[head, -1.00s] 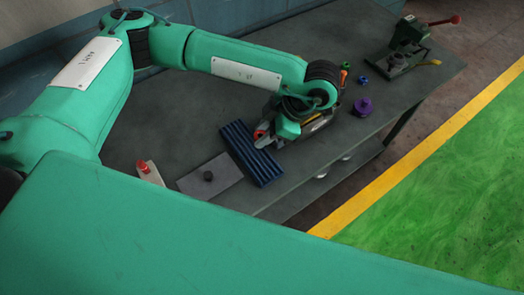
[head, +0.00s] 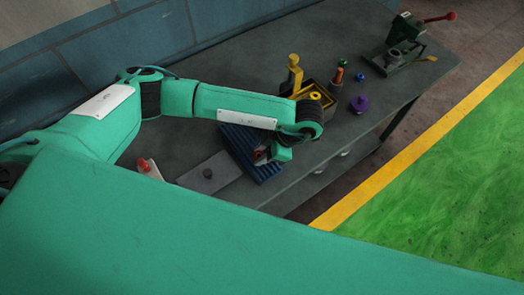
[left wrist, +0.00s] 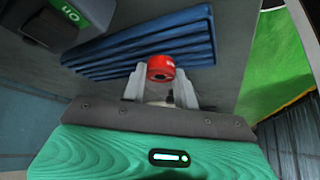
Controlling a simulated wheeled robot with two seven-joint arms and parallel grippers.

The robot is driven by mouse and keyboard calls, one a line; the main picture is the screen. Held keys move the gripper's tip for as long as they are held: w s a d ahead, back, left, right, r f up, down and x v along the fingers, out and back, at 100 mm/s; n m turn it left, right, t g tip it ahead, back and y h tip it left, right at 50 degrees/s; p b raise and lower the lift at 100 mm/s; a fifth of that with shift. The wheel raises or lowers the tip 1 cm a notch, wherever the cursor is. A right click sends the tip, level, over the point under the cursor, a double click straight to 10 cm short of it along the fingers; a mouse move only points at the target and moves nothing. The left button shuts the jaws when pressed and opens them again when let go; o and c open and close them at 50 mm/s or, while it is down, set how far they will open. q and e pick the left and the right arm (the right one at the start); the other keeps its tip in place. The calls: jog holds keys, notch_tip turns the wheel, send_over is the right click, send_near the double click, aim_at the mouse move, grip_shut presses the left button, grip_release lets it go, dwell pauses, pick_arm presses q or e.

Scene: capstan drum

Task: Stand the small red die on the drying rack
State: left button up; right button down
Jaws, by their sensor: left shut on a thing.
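The drying rack is a blue ribbed block (head: 238,142) on the dark bench, and it fills the upper middle of the left wrist view (left wrist: 110,52). My left gripper (head: 262,155) is at the rack's right side in the head view, partly hidden by its own wrist. In the left wrist view its two pale fingers (left wrist: 161,82) are shut on the small red die (left wrist: 161,68), which is rounded with a dark recess on top. The die overlaps the rack's near edge there; I cannot tell whether they touch. My right gripper is not in view.
A grey plate with a dark knob (head: 222,168) and a pale block with a red top (head: 149,169) lie left of the rack. A dark tray with yellow parts (head: 318,97), a purple knob (head: 358,104) and a press with a red handle (head: 402,45) stand to the right.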

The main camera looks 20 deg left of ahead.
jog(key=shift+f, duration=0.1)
pick_arm(q)
jog(key=shift+f+b, duration=0.2)
jog(key=shift+b, duration=0.1)
jog(key=o, duration=0.9)
jog(key=shift+r, duration=0.1)
jog(key=shift+o, duration=0.8)
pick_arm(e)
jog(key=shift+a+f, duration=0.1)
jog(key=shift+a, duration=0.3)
